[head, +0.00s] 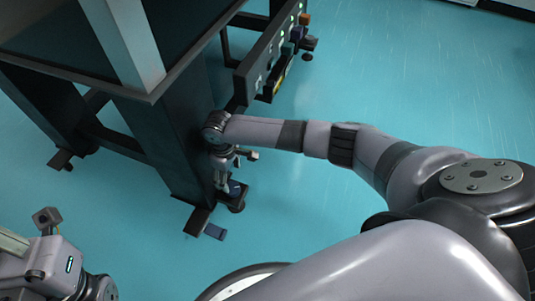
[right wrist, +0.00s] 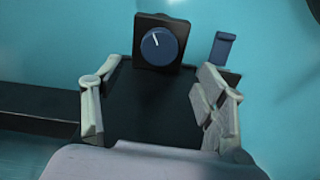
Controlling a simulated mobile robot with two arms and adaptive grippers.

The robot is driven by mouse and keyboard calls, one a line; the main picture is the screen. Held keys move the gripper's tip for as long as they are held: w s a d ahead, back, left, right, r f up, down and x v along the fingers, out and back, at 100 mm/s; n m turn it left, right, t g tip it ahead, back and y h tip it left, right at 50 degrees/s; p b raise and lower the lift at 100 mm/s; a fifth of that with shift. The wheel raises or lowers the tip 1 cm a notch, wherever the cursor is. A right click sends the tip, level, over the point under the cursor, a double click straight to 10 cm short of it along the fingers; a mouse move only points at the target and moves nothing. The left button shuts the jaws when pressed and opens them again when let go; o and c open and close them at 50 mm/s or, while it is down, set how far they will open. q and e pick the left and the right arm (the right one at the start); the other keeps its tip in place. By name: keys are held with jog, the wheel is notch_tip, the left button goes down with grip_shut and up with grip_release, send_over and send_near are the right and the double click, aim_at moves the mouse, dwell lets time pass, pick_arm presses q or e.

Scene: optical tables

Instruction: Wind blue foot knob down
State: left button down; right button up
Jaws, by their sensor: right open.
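The blue foot knob (right wrist: 159,46) is round with a white mark pointing up and slightly left, and sits on a dark square block at the upper middle of the right wrist view. In the head view a bit of blue (head: 236,187) shows at the foot of the dark table leg, partly behind my right gripper. My right gripper (right wrist: 157,74) is open and empty. Its two pale fingers stand apart below the knob in the wrist view, one toward each side, not closed on it. In the head view the right gripper (head: 222,182) points down beside the leg. My left gripper's fingers are not in view.
A blue tab (right wrist: 221,47) stands right of the knob; a blue piece (head: 214,231) also shows by the foot in the head view. The dark table leg (head: 170,140) rises close to my right gripper. A panel with small fittings (head: 265,60) hangs behind. Turquoise floor (head: 400,80) is clear at right.

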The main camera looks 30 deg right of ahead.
notch_tip(320, 180, up, 9)
jog(key=p, duration=0.4)
jog(key=s+a+r+t+y+p, duration=0.1)
jog(key=s+a+r+y+p, duration=0.15)
jog(key=s+a+p, duration=0.55)
jog(key=s+d+r+m+t+h+p, duration=0.1)
jog(key=s+d+r+m+p, duration=0.2)
jog(key=s+d+p, duration=0.6)
jog(key=s+p, duration=0.1)
jog(key=s, duration=0.2)
jog(key=shift+d+m+t, duration=0.35)
jog(key=shift+m+t, duration=0.05)
